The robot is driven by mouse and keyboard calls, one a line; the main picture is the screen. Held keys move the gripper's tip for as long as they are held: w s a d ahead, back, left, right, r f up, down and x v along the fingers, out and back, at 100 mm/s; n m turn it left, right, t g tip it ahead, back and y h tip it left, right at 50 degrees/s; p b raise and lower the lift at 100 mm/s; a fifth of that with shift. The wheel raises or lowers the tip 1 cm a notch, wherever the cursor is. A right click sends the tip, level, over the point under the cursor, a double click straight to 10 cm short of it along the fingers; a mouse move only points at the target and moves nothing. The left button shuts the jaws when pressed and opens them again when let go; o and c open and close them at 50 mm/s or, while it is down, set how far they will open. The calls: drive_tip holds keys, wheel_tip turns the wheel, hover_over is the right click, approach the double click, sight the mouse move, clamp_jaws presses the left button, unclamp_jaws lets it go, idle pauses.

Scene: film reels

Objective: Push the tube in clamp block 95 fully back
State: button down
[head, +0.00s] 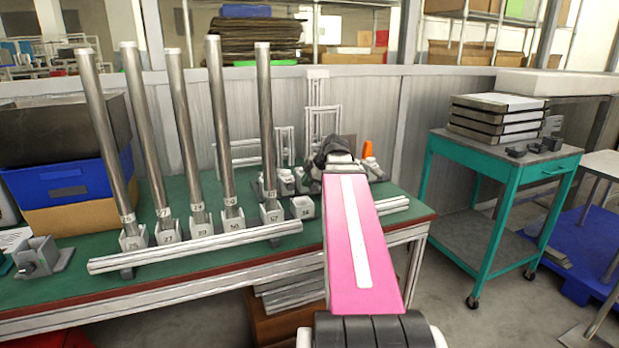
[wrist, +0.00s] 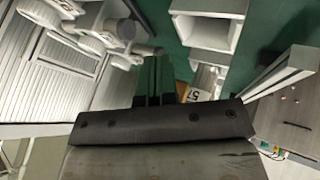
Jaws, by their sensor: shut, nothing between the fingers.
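In the head view, several tall metal tubes (head: 187,130) stand in a row of small grey clamp blocks (head: 168,237) on the green bench. The blocks carry small number labels, too small to read surely; I cannot tell which is 95. The rightmost block (head: 303,207) holds no tall tube. My gripper (head: 335,152) is at the bench's back, right of the row, its fingertips hard to make out. In the wrist view, its dark fingers (wrist: 155,85) are together and hold nothing. A partly hidden label (wrist: 195,95) shows just beside them.
A long metal profile (head: 195,248) lies in front of the blocks. Small fittings (head: 285,182) and an orange piece (head: 368,149) are near my gripper. A blue bin (head: 68,182) stands at the left. A teal cart (head: 500,165) is at the right, with floor between.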

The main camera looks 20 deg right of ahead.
sight(293, 182)
drive_tip(key=x, duration=0.5)
drive_tip(key=shift+w+a+f, duration=0.1)
drive_tip(key=shift+w+f, duration=0.05)
drive_tip(key=shift+f, duration=0.1)
drive_tip(key=w, duration=0.2)
drive_tip(key=shift+w, duration=1)
drive_tip(key=w, duration=0.3)
drive_tip(key=shift+w, duration=0.35)
drive_tip(key=shift+s, duration=0.1)
